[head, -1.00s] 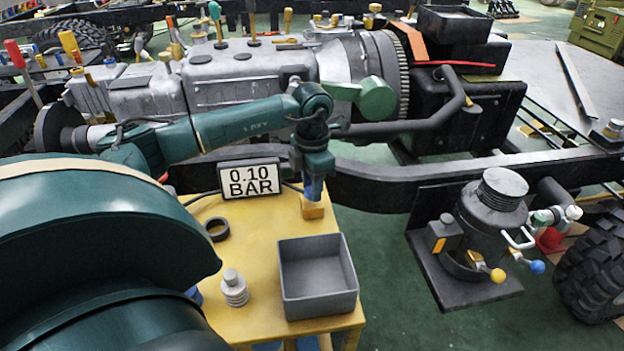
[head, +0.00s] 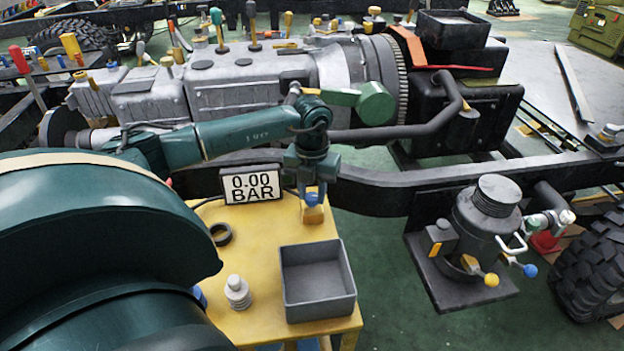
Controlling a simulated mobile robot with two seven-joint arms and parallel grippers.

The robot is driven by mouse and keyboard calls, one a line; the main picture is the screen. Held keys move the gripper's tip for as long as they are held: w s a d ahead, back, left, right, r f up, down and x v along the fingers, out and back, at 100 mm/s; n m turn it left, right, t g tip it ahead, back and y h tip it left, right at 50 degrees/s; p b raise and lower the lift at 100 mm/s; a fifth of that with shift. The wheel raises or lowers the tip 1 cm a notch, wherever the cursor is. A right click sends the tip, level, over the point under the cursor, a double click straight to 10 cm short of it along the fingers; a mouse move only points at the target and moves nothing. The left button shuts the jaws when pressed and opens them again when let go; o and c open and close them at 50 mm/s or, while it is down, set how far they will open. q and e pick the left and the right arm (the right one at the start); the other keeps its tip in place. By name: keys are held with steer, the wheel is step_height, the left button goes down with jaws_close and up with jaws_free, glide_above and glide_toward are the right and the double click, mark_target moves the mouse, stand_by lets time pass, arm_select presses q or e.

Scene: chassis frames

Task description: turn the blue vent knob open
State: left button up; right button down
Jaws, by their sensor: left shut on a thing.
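My left gripper (head: 312,190) points down over the yellow table, at the right of the display. It is shut on a blue knob (head: 312,199), which shows between its fingers just above a small orange-tan block (head: 312,214). The fingers hide part of the knob, so its exact turn angle cannot be told. Another blue ball (head: 530,271) sits on a lever of the grey canister at the right, well apart from the gripper. My right gripper is not in view.
On the yellow table (head: 205,270) are a grey bin (head: 318,312), a black ring (head: 221,234) and a ridged metal fitting (head: 237,294). A dark chassis rail (head: 400,195) runs behind. The grey canister (head: 490,225) with a yellow ball (head: 491,280) stands at the right.

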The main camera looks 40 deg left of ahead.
mark_target(312, 196)
arm_select(q)
steer(key=shift+n, duration=0.3)
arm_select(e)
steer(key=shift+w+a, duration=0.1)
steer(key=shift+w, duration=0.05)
arm_select(q)
steer(key=o, duration=1)
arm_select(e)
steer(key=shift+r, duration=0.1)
arm_select(q)
steer(key=shift+r+p, duration=0.55)
steer(key=shift+r, duration=6.05)
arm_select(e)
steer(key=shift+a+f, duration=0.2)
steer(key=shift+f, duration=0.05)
